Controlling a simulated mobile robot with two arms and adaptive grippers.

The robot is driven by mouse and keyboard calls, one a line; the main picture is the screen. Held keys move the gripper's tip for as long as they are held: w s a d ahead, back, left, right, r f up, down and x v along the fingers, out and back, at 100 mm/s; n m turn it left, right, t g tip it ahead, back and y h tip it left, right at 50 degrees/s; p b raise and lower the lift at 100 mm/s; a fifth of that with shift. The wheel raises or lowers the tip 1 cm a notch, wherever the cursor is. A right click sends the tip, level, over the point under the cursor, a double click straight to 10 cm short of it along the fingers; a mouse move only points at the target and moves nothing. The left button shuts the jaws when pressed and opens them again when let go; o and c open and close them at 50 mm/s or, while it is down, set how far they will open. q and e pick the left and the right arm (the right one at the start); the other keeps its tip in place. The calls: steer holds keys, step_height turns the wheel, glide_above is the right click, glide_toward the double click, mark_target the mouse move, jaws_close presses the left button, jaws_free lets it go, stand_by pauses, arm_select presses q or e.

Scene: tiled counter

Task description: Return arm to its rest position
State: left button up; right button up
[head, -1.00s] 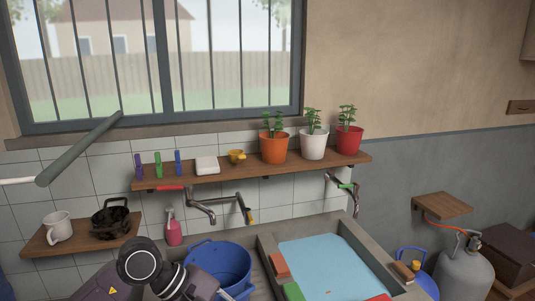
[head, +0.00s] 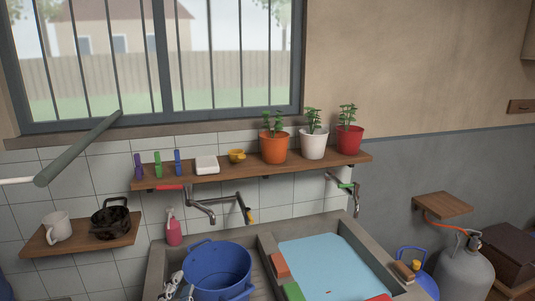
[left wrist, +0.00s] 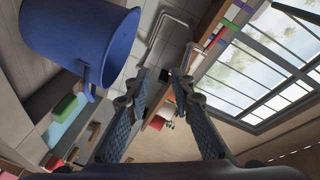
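My left gripper (head: 177,286) shows only in part at the bottom of the head view, just left of the blue bucket (head: 218,268). In the left wrist view its two fingers (left wrist: 160,76) are spread apart with nothing between them. The bucket (left wrist: 75,35) is large at the upper left of that view, beside the fingers. I cannot tell whether they touch it. My right gripper is in neither view.
The sink basin (head: 325,262) is right of the bucket. A wooden shelf (head: 210,178) with potted plants runs above it. A lower shelf (head: 82,240) holds a mug (head: 57,227) and a dark pot (head: 110,218). A pink bottle (head: 173,230) stands behind the gripper.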

arm_select(q)
steer(key=s+a+f+n+g+y, duration=0.1)
steer(key=s+a+f+n+g, duration=0.15)
steer(key=s+f+g, duration=0.4)
steer(key=s+a+f+n+g, duration=0.1)
steer(key=s+f+n, duration=0.3)
steer(key=f, duration=0.5)
steer(key=s+d+f+n+g, duration=0.2)
steer(key=s+f+n+g, duration=0.35)
steer(key=s, duration=1.05)
step_height(320, 180, down, 31)
steer(key=s+m+g, duration=0.2)
steer(key=s, duration=0.1)
steer(key=s+a+f+g, duration=0.1)
steer(key=s+a+f, duration=0.2)
steer(key=s+f, duration=1.1)
steer(key=shift+s+f+h, duration=0.2)
steer(key=shift+s+h, duration=0.1)
steer(key=shift+s, duration=0.9)
